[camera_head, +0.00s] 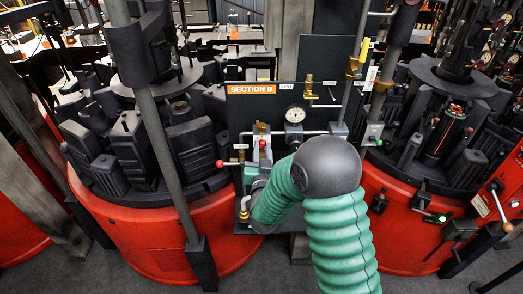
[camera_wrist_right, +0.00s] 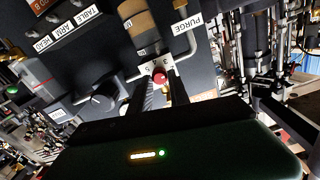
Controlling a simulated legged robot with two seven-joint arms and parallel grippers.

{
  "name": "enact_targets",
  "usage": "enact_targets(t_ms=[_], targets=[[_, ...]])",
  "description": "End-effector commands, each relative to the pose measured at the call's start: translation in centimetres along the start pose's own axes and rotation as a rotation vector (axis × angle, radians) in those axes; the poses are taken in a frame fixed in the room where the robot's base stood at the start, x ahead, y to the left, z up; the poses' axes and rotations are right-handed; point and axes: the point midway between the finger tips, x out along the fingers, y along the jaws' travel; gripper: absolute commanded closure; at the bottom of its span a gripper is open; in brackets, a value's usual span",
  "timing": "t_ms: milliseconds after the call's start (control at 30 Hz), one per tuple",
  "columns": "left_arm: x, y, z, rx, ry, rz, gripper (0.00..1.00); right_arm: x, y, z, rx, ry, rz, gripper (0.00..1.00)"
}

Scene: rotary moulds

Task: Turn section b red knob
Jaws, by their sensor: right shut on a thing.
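The orange SECTION B sign (camera_head: 252,89) is on a dark panel (camera_head: 330,70) in the middle of the head view. Below it a small red knob (camera_head: 262,143) shows beside brass fittings. In the right wrist view a red knob (camera_wrist_right: 159,77) sits on a white plate with numbers, between the fingertips of my right gripper (camera_wrist_right: 160,84). The gripper is shut on this knob. In the head view my green-sleeved right arm reaches the panel's lower left, and hides much of the gripper. My left gripper is not in view.
A gauge (camera_head: 294,114) is on the panel, with pipes around it. Another red knob (camera_head: 219,163) is at the panel's left edge. Red round machine bases (camera_head: 165,235) with black moulds stand on both sides. A PURGE label (camera_wrist_right: 187,25) is close to the gripped knob.

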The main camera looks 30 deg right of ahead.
Motion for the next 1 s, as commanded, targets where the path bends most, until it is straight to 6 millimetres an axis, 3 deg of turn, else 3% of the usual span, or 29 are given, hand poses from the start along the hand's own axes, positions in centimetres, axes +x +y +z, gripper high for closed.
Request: enact_targets(t_ms=[267,1000], targets=[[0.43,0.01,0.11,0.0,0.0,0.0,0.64,-0.02,-0.5,0.03,-0.112,0.002,-0.011,1.0],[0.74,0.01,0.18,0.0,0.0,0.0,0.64,0.02,-0.55,-0.09,-0.67,0.006,-0.008,1.0]])
